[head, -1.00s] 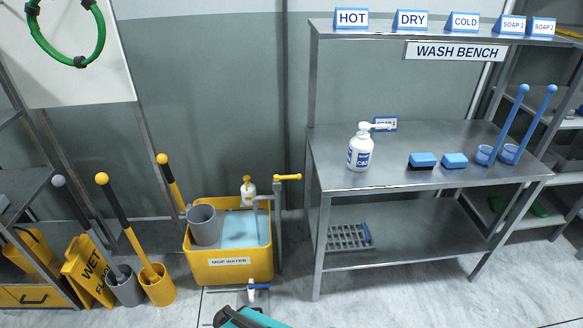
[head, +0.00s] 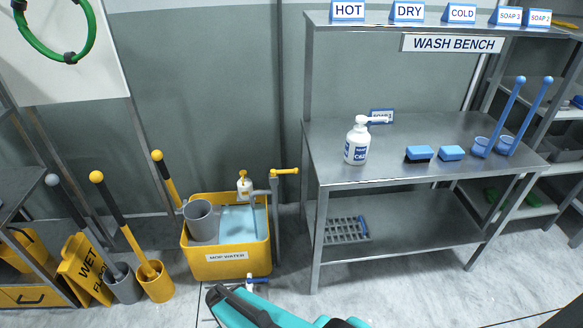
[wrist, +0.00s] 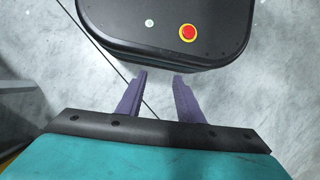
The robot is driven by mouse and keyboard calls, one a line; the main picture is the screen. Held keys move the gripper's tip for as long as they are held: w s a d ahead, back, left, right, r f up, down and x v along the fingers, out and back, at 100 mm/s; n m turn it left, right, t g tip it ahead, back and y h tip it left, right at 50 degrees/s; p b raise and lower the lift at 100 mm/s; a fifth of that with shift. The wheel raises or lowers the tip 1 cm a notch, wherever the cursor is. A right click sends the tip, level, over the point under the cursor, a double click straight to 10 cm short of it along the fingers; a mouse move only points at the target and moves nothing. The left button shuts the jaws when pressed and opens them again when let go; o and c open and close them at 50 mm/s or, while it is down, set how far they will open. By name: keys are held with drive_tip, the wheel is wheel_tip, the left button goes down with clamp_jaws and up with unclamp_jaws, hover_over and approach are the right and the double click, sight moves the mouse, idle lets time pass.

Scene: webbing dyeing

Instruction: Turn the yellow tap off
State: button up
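The yellow tap (head: 285,171) sits on top of a grey standpipe at the right rear of the yellow mop water tub (head: 226,270). Its yellow handle points sideways to the right in the head view. My gripper shows in the wrist view (wrist: 160,88), with its two purple fingers apart and nothing between them. In the head view my teal arm (head: 240,310) is at the bottom middle, in front of the tub and well short of the tap. The tap is not in the wrist view.
A small tap with a blue handle (head: 256,280) is low in front of the tub. The steel wash bench (head: 340,172) stands close right of the tap.

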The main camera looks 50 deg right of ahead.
drive_tip(key=w+d+r+n+t+y+p, duration=0.1)
drive_tip(key=w+d+r, duration=0.2)
drive_tip(key=w+d, duration=0.3)
drive_tip(key=w+d+r+n+t+y+p, duration=0.1)
drive_tip(key=w+d+r, duration=0.2)
drive_tip(key=w, duration=0.5)
wheel_tip(320, 180, up, 38)
drive_tip(key=n+t+p, duration=0.4)
drive_tip(key=n+t, duration=0.4)
hover_over(291, 171)
drive_tip(key=s+d, duration=0.3)
drive_tip(key=s, duration=0.2)
drive_tip(key=shift+s+a+r, duration=0.1)
drive_tip(key=shift+s+a, duration=0.05)
drive_tip(key=shift+s+d+p+x, duration=0.15)
drive_tip(key=shift+p+x, duration=0.5)
drive_tip(key=shift+x, duration=2.85)
drive_tip(key=shift+s+d+p+x, duration=0.15)
drive_tip(key=shift+p+x, duration=0.45)
drive_tip(key=shift+x, duration=2.9)
drive_tip(key=shift+a, duration=0.1)
clamp_jaws()
